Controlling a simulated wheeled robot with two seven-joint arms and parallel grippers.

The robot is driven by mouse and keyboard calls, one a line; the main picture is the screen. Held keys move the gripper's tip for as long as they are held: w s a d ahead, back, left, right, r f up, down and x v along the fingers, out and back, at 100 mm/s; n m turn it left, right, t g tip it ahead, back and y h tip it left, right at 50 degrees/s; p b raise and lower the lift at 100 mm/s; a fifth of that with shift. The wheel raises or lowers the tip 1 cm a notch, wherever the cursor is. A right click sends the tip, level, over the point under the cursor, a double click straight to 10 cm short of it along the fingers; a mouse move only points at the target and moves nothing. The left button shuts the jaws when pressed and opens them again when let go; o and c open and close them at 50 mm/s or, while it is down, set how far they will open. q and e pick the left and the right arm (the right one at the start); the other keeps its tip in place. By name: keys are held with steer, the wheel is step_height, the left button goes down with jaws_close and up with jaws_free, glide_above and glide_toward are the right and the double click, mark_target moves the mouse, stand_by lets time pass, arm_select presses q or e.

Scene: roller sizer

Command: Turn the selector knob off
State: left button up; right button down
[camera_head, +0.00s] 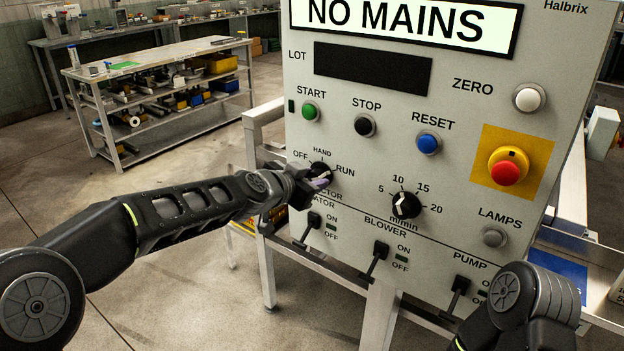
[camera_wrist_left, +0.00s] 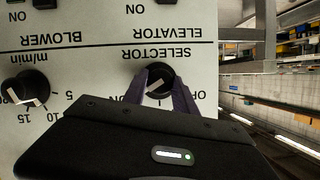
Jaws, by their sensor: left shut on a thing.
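The selector knob (camera_head: 319,168) is a round black knob on the grey panel (camera_head: 380,130), with OFF at its upper left, HAND above and RUN at its right. My left gripper (camera_head: 320,182) reaches it from the left and is shut on it. In the left wrist view, upside down, the purple-grey fingers (camera_wrist_left: 160,88) stand on both sides of the selector knob (camera_wrist_left: 158,71). The knob's white mark slants there, with its lower end away from the OFF lettering, seemingly toward RUN. The fingers and my wrist cover part of the dial. My right gripper is out of sight.
A speed knob (camera_head: 406,205) and a red emergency button (camera_head: 508,167) on yellow are to the right. Elevator (camera_head: 314,219), blower (camera_head: 381,250) and pump (camera_head: 460,285) switches are below. Push buttons are above. A workbench (camera_head: 150,57) stands behind at left.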

arm_select(q)
jaws_close()
